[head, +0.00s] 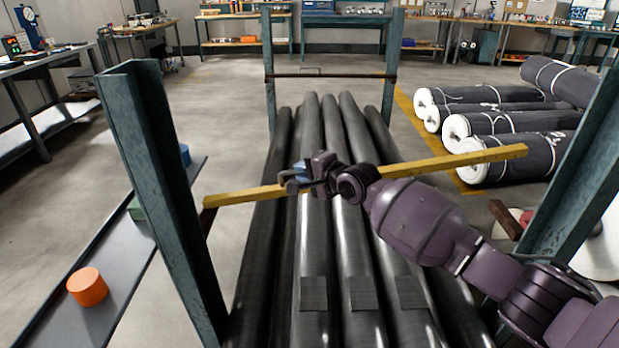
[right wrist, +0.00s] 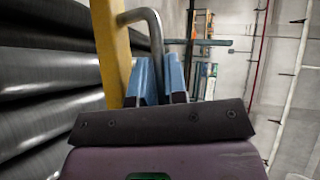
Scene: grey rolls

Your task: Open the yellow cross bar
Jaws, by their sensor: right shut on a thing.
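The yellow cross bar (head: 460,163) runs across the black rolls between two teal posts. It slants in the head view, with its right end higher. Its left end is close to a brown bracket (head: 207,217) on the left post; its right end shows apart from the right bracket (head: 505,218). My right gripper (head: 293,180) is at the bar's left half. In the right wrist view, the blue fingers (right wrist: 160,78) are shut on a bent grey handle (right wrist: 154,32) beside the bar (right wrist: 112,45). The fingers partly hide the handle. My left gripper is not in view.
Long black rolls (head: 312,240) lie between the left post (head: 150,170) and the right post (head: 580,180). An orange cylinder (head: 88,287) stands on a grey shelf (head: 125,270) at left. Wrapped rolls (head: 520,122) lie at right.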

